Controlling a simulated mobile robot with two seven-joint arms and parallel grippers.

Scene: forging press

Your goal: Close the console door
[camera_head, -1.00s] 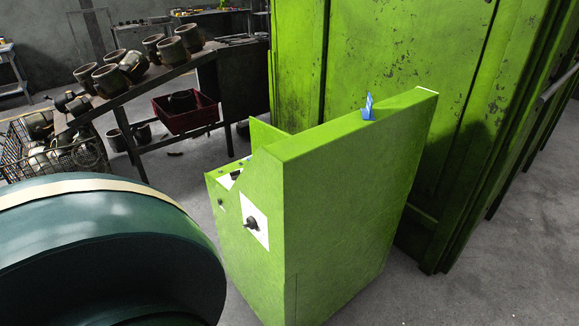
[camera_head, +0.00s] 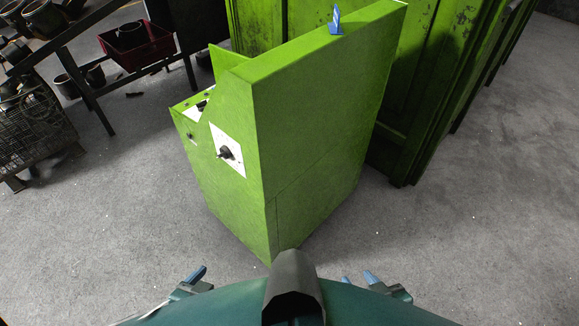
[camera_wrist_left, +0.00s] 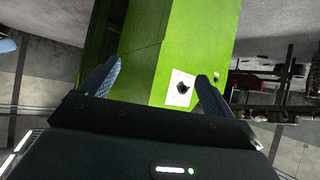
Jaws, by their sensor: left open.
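The green console (camera_head: 310,130) stands upright on the floor ahead of me. Its left side has a white plate with a black rotary knob (camera_head: 226,153). A thin green panel (camera_head: 226,62) sticks up beside the console's top; I cannot tell for sure whether it is the door. My left gripper (camera_head: 196,276) is low in the head view, left of centre, apart from the console. In the left wrist view its blue fingers (camera_wrist_left: 159,69) are spread and empty, with the console (camera_wrist_left: 195,45) beyond them. My right gripper (camera_head: 358,279) is low right of centre, fingers apart, touching nothing visible.
A tall green press cabinet (camera_head: 420,80) stands behind the console. At the left are a dark workbench, a red bin (camera_head: 137,45) and a wire basket (camera_head: 35,125) of parts. Grey floor is clear left and right of the console.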

